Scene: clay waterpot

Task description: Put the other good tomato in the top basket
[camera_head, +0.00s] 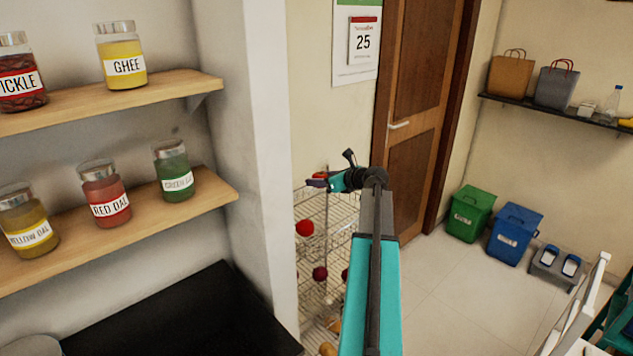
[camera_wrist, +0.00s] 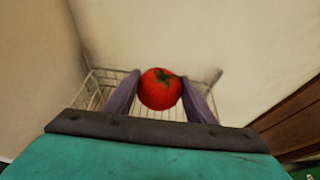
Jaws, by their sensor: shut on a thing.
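A red tomato with a green stem (camera_wrist: 160,92) sits between the two purple-grey fingers of my gripper (camera_wrist: 160,84) in the wrist view. The gripper is shut on it. The wire basket (camera_wrist: 108,84) shows behind and below the fingers. In the head view, my gripper (camera_head: 317,183) is above the wire basket rack (camera_head: 345,208), beside the wall pillar. The held tomato is mostly hidden there. A red round item (camera_head: 304,228), looking like another tomato, lies in the top basket, below the gripper.
Dark red round items (camera_head: 320,273) lie in a lower basket, with brownish ones at the bottom. The white pillar (camera_head: 266,150) stands close at the left, beside shelves of jars (camera_head: 105,195). A wooden door (camera_head: 418,110) is behind.

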